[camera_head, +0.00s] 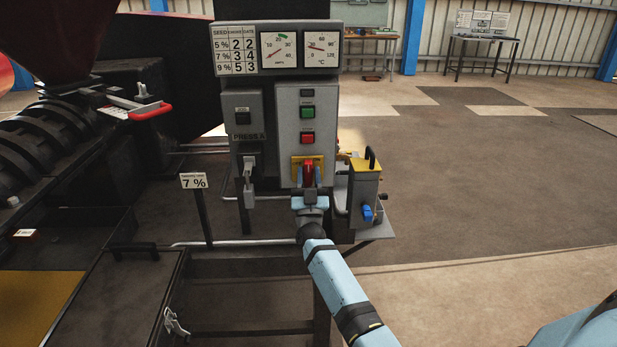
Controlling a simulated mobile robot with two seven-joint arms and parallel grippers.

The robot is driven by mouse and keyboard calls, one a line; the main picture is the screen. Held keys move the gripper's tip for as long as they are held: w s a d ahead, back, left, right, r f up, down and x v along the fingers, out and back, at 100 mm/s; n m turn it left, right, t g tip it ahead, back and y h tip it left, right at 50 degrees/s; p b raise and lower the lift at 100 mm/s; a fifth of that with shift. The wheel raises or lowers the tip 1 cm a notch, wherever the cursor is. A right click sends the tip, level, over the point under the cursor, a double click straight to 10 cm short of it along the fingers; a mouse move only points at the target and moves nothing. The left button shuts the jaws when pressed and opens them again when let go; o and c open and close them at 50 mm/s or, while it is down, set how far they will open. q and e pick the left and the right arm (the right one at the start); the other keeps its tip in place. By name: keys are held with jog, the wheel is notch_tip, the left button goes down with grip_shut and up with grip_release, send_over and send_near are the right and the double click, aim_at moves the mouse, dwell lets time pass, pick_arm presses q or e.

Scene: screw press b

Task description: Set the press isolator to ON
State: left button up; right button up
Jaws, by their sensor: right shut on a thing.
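The press isolator is a red handle (309,168) on a yellow plate (297,160), low on the grey control panel (287,125). The handle looks upright; any ON or OFF marking is hidden or too small to read. My right gripper (308,180) comes up from below and is shut on the red handle, hiding its lower part. My left gripper is not in view.
A green button (307,112) and a red button (307,138) sit above the isolator. A grey box with a yellow top (364,167) stands close on the right. A "7 %" sign (194,181) stands left.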

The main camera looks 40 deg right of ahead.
jog(key=o, duration=0.6)
jog(key=shift+c, duration=0.2)
jog(key=shift+o, duration=0.7)
jog(key=shift+s+a+f, duration=0.15)
jog(key=shift+s+f, duration=0.05)
jog(key=shift+f, duration=0.15)
jog(key=b+v, duration=0.1)
jog(key=v, duration=1.2)
